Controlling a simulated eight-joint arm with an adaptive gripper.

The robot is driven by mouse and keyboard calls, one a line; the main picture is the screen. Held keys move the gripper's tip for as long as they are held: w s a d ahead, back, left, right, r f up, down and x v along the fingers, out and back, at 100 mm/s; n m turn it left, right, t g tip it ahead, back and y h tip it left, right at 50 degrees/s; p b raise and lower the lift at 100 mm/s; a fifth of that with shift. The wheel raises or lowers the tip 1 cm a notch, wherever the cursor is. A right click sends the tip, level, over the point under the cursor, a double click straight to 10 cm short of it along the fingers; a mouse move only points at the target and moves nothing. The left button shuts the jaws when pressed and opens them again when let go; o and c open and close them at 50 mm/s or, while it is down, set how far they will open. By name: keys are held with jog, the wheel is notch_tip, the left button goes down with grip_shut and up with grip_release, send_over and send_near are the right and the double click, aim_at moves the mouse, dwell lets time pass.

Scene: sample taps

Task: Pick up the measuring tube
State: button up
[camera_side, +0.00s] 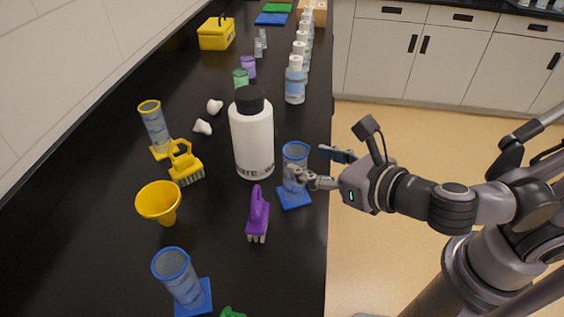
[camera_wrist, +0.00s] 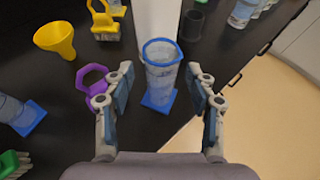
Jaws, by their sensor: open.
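A clear measuring tube (camera_side: 295,165) with a blue rim and a square blue base stands upright near the counter's right edge. It also shows in the wrist view (camera_wrist: 160,78), centred between my fingers. My gripper (camera_side: 312,164) reaches in from the right at the tube's side, with one finger overlapping it in the side view. In the wrist view my gripper (camera_wrist: 159,82) is open, one finger on each side of the tube with gaps visible. I cannot tell how deep the fingers reach around it. Similar tubes stand at the front (camera_side: 178,275) and, with yellow trim, at the left (camera_side: 155,125).
A large white bottle (camera_side: 252,140) stands close behind the tube. A purple brush (camera_side: 257,215) is just left of it. A yellow funnel (camera_side: 159,200) and a yellow brush (camera_side: 186,165) lie further left. Several bottles (camera_side: 296,82) line the counter's far right edge.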

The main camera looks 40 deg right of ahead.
aim_at(303, 159)
jog(key=shift+x, duration=2.1)
jog(key=shift+r+x, duration=0.15)
jog(key=shift+x, duration=1.15)
jog(key=shift+r+x, duration=0.1)
jog(key=shift+x, duration=1.15)
jog(key=shift+w+d, duration=0.1)
jog(key=c, duration=1.1)
grip_shut()
